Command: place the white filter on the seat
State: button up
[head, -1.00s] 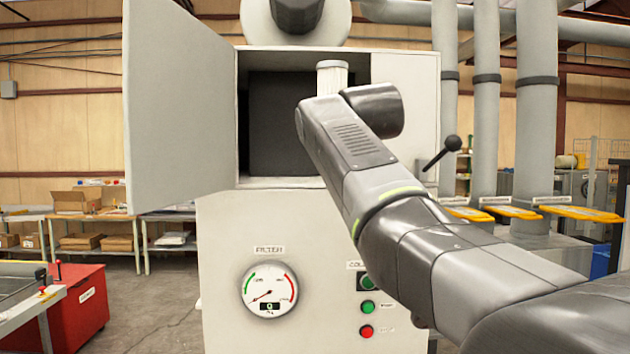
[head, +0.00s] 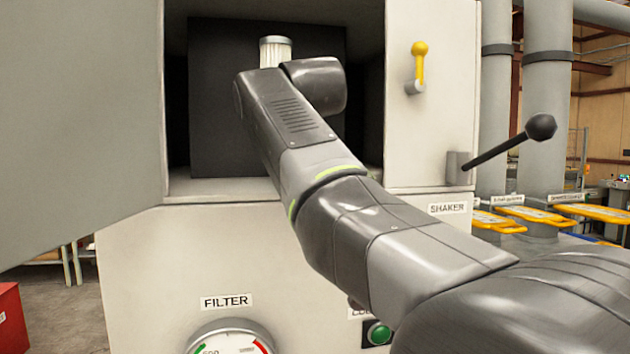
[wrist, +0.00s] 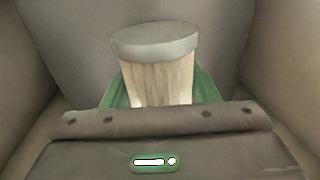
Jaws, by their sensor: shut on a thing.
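The white filter (head: 276,50) is a pleated cylinder with a flat cap, upright in the head view against the dark inside of the open cabinet (head: 290,188). It also shows in the wrist view (wrist: 158,82), between the green fingers of my gripper (wrist: 158,88), which is shut on it. In the head view my own arm hides the gripper and the filter's lower part. I cannot make out the seat; my arm covers part of the cabinet inside.
The cabinet door (head: 80,110) stands open at the left. A black-knobbed shaker lever (head: 505,142) sticks out at the right, below a yellow-handled lever (head: 419,62). A filter gauge (head: 229,340) and a green button (head: 378,333) sit below the opening.

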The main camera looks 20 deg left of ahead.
jog(key=shift+w+f, duration=0.1)
jog(key=shift+f, duration=0.15)
notch_tip(320, 180, down, 5)
jog(key=shift+d+r, duration=0.1)
jog(key=shift+r, duration=0.1)
jog(key=shift+f+b, duration=0.35)
jog(key=shift+f, duration=2)
jog(key=shift+f, duration=0.2)
jog(key=o, duration=1.2)
jog(key=shift+r, duration=0.1)
